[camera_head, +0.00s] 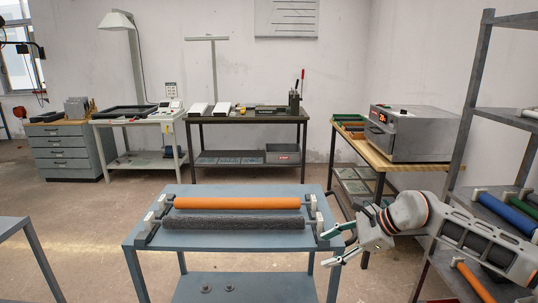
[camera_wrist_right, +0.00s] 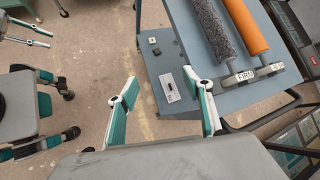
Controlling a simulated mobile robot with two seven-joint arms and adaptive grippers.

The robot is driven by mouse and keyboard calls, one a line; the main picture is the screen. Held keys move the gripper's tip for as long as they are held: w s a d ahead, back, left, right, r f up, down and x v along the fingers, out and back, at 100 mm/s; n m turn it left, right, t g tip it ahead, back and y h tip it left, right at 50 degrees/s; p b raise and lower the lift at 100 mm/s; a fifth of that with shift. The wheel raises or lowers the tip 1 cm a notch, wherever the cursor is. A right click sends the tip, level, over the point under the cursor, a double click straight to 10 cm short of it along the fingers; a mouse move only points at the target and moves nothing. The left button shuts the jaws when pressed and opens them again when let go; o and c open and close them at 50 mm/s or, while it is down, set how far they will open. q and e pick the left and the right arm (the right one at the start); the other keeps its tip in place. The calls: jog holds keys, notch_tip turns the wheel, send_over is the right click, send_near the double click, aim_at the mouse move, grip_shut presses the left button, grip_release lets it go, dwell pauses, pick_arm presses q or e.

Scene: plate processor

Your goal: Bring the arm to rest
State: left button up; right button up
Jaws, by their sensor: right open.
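My right gripper (camera_head: 328,248) is open and empty, just off the right edge of the blue-grey cart (camera_head: 215,253) in the head view. My right arm reaches in from the right, in front of the shelf rack. My left gripper does not show in the head view. Teal-and-grey prongs at the left edge of the right wrist view may be its fingers, but I cannot tell their state.
An orange roller (camera_head: 237,203) and a dark grey roller (camera_head: 232,223) lie in end holders on the cart. A shelf rack (camera_head: 473,95) with coloured rollers stands at right. A grey oven (camera_head: 412,133) sits on a wooden bench behind. Open floor lies left of the cart.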

jog(key=s+a+f+m+t+y, duration=0.2)
jog(key=s+a+m+y, duration=0.85)
jog(key=a, duration=0.65)
jog(key=s+d+f+m+t+h, duration=0.4)
jog(key=d+f+m+h, duration=0.25)
jog(key=m, duration=0.75)
jog(key=s+d+f+m+t+h, duration=0.45)
jog(key=f+m, duration=0.35)
jog(key=m, duration=0.7)
jog(key=s+d+f+m+g+h, duration=0.4)
jog(key=s+d+f+m, duration=0.5)
jog(key=s+f, duration=0.4)
jog(key=shift+s+m+h, duration=0.35)
jog(key=shift+m+h, duration=0.1)
jog(key=shift+m, duration=0.1)
